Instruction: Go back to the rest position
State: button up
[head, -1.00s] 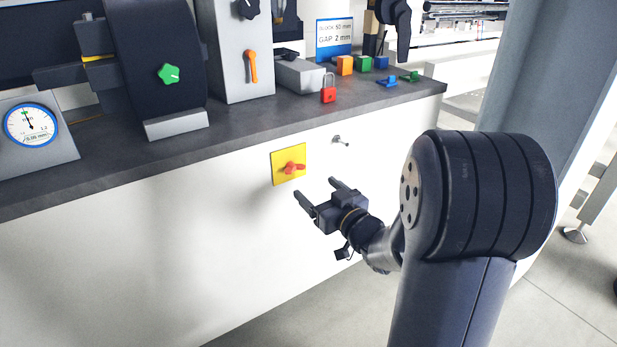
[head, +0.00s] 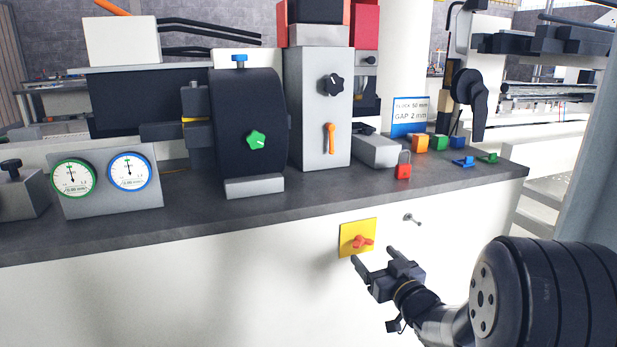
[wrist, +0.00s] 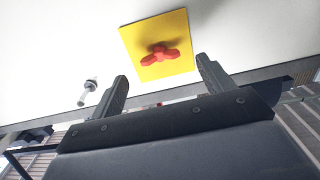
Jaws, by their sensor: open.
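My gripper (head: 373,256) is open and empty in the head view, in front of the white cabinet front, just below and right of a yellow plate (head: 347,249). The plate carries a red knob (head: 362,242). In the wrist view, the open fingers of my gripper (wrist: 163,78) point toward the same yellow plate (wrist: 133,38), and the red knob (wrist: 160,54) shows between and beyond them. The fingers look apart from the knob. My arm runs off to the lower right of the head view.
A metal peg (head: 411,219) sticks out of the white cabinet front (head: 200,290), right of the plate. On the dark worktop (head: 330,192) above stand two dials, a red padlock (head: 403,170), coloured blocks and a grey lever housing (head: 318,110). A grey column stands at the far right.

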aim_at(365, 246)
jog(key=x, duration=0.4)
jog(key=shift+w+a+b, duration=0.15)
jog(key=shift+w+b, duration=0.15)
jog(key=shift+w, duration=0.05)
jog(key=shift+s, duration=0.15)
